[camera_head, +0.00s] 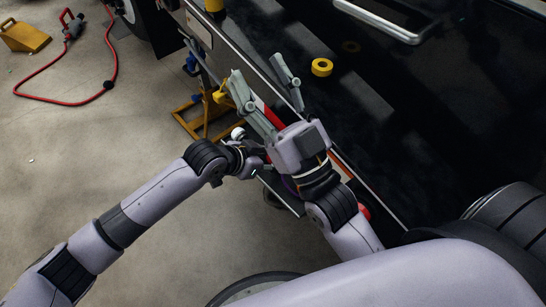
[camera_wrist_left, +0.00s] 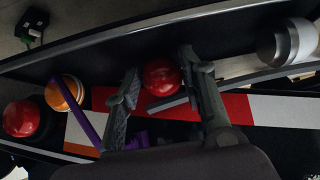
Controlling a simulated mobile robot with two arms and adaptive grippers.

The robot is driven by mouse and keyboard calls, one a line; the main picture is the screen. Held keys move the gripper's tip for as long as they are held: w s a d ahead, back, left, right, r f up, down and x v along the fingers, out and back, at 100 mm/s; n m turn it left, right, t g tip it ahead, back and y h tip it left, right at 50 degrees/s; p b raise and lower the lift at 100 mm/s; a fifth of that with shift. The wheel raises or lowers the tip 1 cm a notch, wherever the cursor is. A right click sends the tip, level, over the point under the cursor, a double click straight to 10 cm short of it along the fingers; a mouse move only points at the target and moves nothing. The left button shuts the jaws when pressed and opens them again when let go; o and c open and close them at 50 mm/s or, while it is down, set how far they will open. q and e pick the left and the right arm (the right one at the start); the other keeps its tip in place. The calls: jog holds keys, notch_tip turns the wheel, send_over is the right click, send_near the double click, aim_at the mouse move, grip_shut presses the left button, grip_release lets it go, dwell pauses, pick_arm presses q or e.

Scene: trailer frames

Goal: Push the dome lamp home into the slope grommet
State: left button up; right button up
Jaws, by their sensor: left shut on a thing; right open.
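A red dome lamp (camera_wrist_left: 162,77) sits between the fingers of my left gripper (camera_wrist_left: 160,66) in the left wrist view, with the fingers shut on its sides. In the head view the left arm ends beside my right gripper, which hides the left fingers and the lamp. My right gripper (camera_head: 263,83) is open, its two fingers spread and empty over the trailer's edge. I cannot make out the slope grommet in either view.
In the left wrist view, another red dome (camera_wrist_left: 21,118) and an orange lamp (camera_wrist_left: 65,92) stand at left, near a purple strap (camera_wrist_left: 84,115). A red-and-white strip (camera_wrist_left: 237,108) runs behind the fingers. A yellow tape roll (camera_head: 321,67) lies on the dark trailer surface (camera_head: 400,125). A yellow stand (camera_head: 198,118) is below.

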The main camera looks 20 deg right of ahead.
pick_arm(q)
jog(key=shift+r+p, duration=0.4)
jog(key=shift+r, duration=0.25)
jog(key=shift+r+p, duration=0.45)
jog(key=shift+p, duration=0.3)
jog(key=shift+r, duration=0.25)
pick_arm(e)
jog(key=w+d+f+g+h, duration=0.1)
jog(key=w+f+g+h, duration=0.1)
jog(key=f+g, duration=0.6)
jog(key=shift+w+f+h, duration=0.4)
jog(key=shift+w+f, duration=0.15)
jog(key=shift+f, duration=1.7)
